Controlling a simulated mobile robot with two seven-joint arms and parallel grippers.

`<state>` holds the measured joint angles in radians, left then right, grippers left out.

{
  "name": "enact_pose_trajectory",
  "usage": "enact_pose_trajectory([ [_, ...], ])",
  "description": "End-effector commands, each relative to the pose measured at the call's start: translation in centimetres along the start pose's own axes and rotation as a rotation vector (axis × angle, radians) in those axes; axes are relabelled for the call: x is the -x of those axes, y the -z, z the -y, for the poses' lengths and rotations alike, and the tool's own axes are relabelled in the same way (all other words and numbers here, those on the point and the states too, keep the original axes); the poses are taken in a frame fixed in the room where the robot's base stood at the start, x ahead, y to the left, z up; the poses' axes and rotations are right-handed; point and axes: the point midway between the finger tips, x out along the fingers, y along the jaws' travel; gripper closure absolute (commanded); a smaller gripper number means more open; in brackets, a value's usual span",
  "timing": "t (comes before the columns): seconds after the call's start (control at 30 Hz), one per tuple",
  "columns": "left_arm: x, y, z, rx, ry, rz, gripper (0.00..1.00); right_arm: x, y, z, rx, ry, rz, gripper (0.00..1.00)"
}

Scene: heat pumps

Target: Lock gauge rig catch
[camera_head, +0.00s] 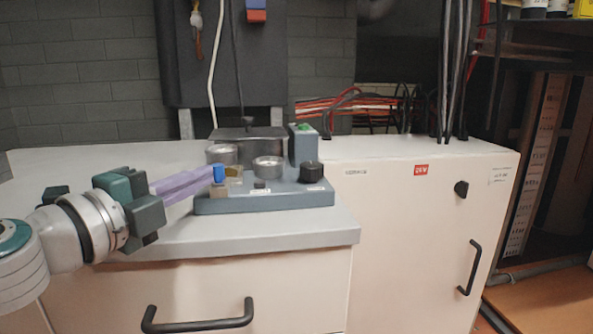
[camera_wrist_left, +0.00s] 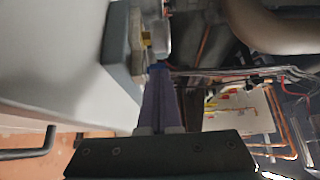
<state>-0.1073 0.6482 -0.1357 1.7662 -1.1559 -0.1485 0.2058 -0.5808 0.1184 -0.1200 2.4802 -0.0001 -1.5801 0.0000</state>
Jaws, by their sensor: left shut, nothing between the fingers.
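The gauge rig (camera_head: 290,199) stands on the grey counter, a blue-grey base with round gauges, a black knob and an upright blue-grey block with a green top. A small yellowish part (camera_head: 234,171), possibly the catch, sits at the rig's left end; its setting cannot be told. My left gripper (camera_head: 219,174) reaches in from the left, its purple fingers closed together and empty, blue tips beside this part. In the left wrist view the gripper (camera_wrist_left: 158,68) points at the rig (camera_wrist_left: 122,50), tips close to it near a yellow spot (camera_wrist_left: 146,36); contact cannot be told. My right gripper is not in view.
A grey box (camera_head: 248,133) stands behind the rig. A white cabinet (camera_head: 420,230) with a black handle is on the right, and a drawer handle (camera_head: 198,318) is below the counter. Black cables (camera_head: 455,70) hang behind. The counter's front strip is clear.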

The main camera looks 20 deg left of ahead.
Motion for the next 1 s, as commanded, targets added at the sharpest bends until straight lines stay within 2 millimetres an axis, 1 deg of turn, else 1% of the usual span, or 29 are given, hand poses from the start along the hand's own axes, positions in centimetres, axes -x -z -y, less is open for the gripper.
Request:
enact_pose_trajectory([
  [0.43,-0.4,0.0,0.0,0.001,0.0,0.0,1.0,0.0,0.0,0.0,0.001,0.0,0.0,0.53],
  [0.67,-1.8,-0.5,0.0,0.002,0.0,0.001,1.0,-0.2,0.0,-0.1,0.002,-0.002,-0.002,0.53],
  [1.0,-1.8,-0.7,-0.2,0.003,-0.004,0.006,1.0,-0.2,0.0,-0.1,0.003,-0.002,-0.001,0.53],
])
